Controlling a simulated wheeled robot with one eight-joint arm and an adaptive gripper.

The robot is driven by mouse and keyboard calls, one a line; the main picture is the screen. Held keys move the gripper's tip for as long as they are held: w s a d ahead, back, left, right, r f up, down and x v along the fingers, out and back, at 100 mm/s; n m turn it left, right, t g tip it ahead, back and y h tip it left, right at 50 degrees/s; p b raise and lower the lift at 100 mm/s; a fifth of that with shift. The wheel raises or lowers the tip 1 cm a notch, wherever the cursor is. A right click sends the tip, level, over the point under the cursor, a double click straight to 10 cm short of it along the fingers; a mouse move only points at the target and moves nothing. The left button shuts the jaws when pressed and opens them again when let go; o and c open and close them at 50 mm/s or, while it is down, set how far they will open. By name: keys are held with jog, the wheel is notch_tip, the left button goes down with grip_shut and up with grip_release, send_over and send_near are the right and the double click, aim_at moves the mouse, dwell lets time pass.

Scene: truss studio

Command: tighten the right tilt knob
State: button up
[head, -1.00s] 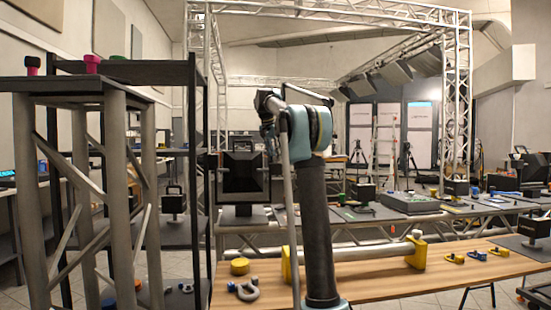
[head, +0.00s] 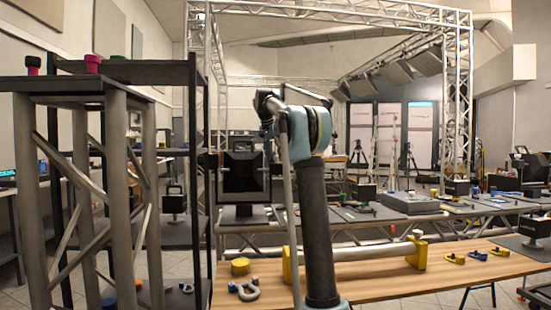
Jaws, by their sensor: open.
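A black square lamp head with open flaps (head: 243,174) stands upright on a dark base, left of my arm. A small dark part shows at its left edge. Its right edge lies close behind my arm in the picture, and I cannot make out the right tilt knob clearly. My gripper (head: 270,136) hangs from the bent wrist near the lamp's upper right corner. It is open, small and partly covered by my own arm. I see nothing between its fingers. I cannot tell whether it touches the lamp.
A wooden table (head: 465,272) holds a yellow-ended bar (head: 417,253), a yellow round piece (head: 240,266), a grey shackle (head: 246,292) and yellow clamps. A dark shelf rack (head: 180,72) and grey stand (head: 118,180) fill the left. A long bench with equipment (head: 407,203) lies behind.

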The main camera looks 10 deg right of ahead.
jog(key=v, duration=1.2)
jog(key=shift+f, duration=0.1)
dwell(0.4)
